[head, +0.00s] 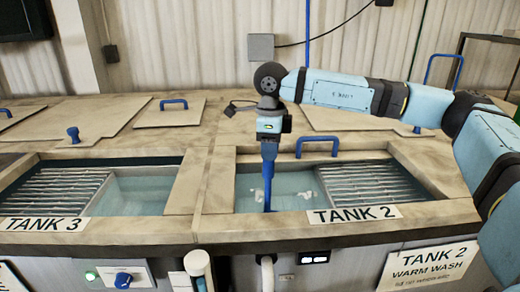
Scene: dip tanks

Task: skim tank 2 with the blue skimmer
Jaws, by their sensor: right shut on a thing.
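My right gripper (269,139) is over the open water of tank 2 (283,221), shut on the upright blue handle of the skimmer (268,178). The handle runs down from the jaws into the left part of the tank. The skimmer's lower end is at or under the water, and its head cannot be made out. White patches of scum (307,194) float to the right of the handle, and others float close beside it on the left. My left gripper is not in view.
A slatted metal rack (372,183) covers the right part of tank 2. A lid with a blue handle (318,141) lies behind it. Tank 3 (140,190) is open at left, with its own rack (62,187). A raised divider (213,180) separates the tanks.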

